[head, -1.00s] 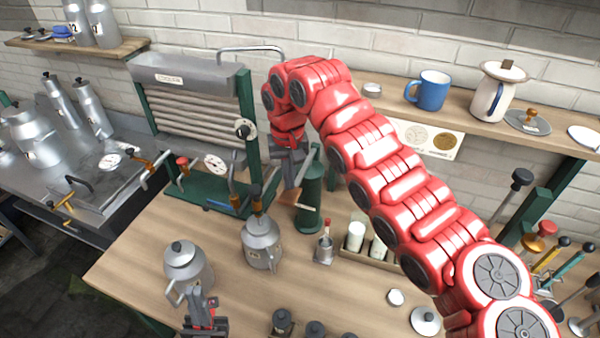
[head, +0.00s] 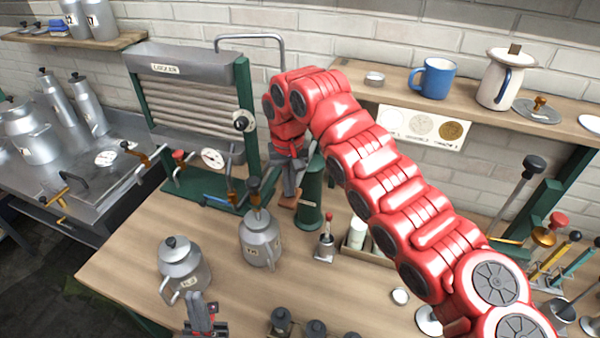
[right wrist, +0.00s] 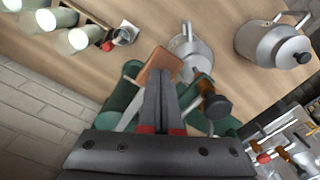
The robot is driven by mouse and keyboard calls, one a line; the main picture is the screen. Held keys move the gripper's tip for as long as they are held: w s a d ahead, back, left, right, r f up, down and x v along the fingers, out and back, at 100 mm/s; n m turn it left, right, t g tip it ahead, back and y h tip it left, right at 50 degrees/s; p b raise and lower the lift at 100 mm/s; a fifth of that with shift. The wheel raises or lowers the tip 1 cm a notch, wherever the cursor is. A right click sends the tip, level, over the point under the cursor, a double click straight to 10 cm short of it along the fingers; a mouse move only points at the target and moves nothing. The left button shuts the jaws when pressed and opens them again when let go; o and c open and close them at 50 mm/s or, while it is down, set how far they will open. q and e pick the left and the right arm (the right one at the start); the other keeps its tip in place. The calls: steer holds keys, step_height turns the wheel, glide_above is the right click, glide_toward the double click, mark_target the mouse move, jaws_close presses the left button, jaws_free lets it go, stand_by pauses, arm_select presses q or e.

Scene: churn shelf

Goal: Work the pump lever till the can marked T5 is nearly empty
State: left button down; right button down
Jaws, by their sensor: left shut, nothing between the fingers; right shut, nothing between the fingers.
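A green pump cylinder (head: 313,198) stands on the wooden bench. Its lever has a flat brown grip (head: 288,202), also seen in the right wrist view (right wrist: 160,62). My right gripper (head: 291,192) is shut and empty, fingertips over or against the brown grip; exact contact is unclear. A metal can (head: 260,242) with a small label, perhaps T5, stands left of the pump; its level cannot be seen. A second lidded can (head: 184,265) stands further left, its label unreadable. My left gripper (head: 203,308) is shut and empty in front of it.
A ribbed cooler (head: 195,95) stands behind on a green frame with taps and a gauge. A small pot with a red-tipped handle (head: 325,245) and a tray of white-topped jars (head: 357,233) sit right of the pump. Dark weights (head: 281,320) line the front.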

mark_target(290, 202)
step_height(290, 202, down, 6)
steer(key=b, duration=0.4)
steer(key=shift+r, duration=0.1)
step_height(290, 202, up, 11)
steer(key=p, duration=0.8)
steer(key=shift+r, duration=0.1)
steer(key=shift+f, duration=0.2)
step_height(290, 202, down, 11)
steer(key=b, duration=0.9)
steer(key=shift+r, duration=0.3)
step_height(290, 202, up, 11)
steer(key=p, duration=0.7)
steer(key=shift+f, duration=0.2)
